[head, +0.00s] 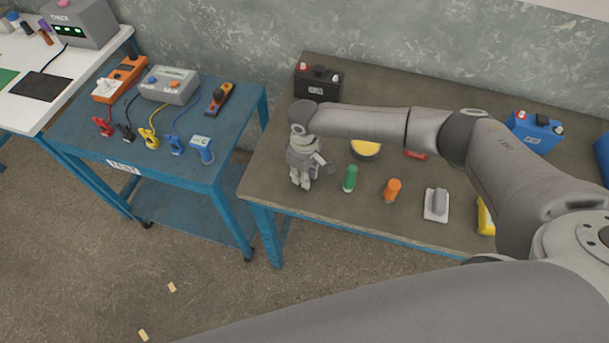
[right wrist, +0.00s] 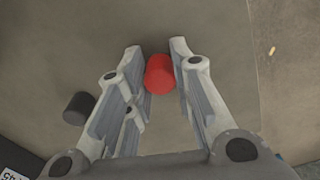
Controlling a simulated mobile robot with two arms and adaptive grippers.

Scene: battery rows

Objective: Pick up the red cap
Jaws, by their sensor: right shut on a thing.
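The red cap (right wrist: 159,75) shows in the right wrist view as a small red cylinder between the two fingers of my right gripper (right wrist: 158,56). The fingers are shut on its sides near their tips. In the head view my right gripper (head: 301,180) points down over the left part of the brown table, close to its front edge. The cap cannot be made out there, as the gripper hides it. My left gripper is not in view.
A green cylinder (head: 350,178) and an orange cylinder (head: 392,190) stand right of my gripper. A black battery (head: 318,83) is behind it; a dark cylinder (right wrist: 78,108) is close by. A blue cart (head: 235,130) with meters stands left, across a gap.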

